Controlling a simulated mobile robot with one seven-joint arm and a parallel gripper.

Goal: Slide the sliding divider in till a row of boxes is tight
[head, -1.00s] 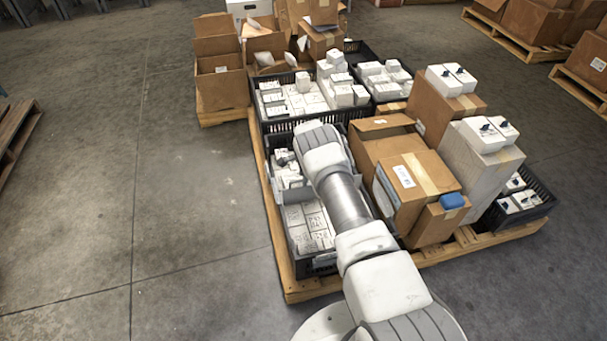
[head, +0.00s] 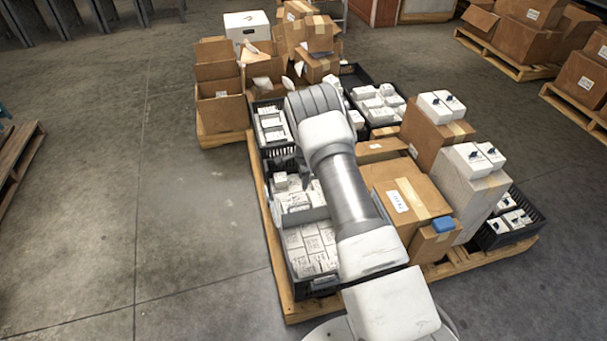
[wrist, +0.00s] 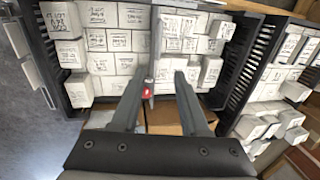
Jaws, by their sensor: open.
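In the wrist view my gripper (wrist: 162,76) is open, its two fingers apart. The sliding divider (wrist: 153,50), a thin grey plate seen edge-on, stands among the boxes, with its near end between the fingers. A small red-and-white part (wrist: 148,88) shows at that end; I cannot tell whether a finger touches it. White printed boxes (wrist: 110,40) stand in rows left of the divider, and more white boxes (wrist: 195,45) stand right of it.
A black crate wall (wrist: 250,60) runs right of the boxes in the wrist view. Cardboard boxes (head: 405,195) stand close right of the crate on the wooden pallet (head: 300,312). Another crate with boxes (head: 270,122) is behind.

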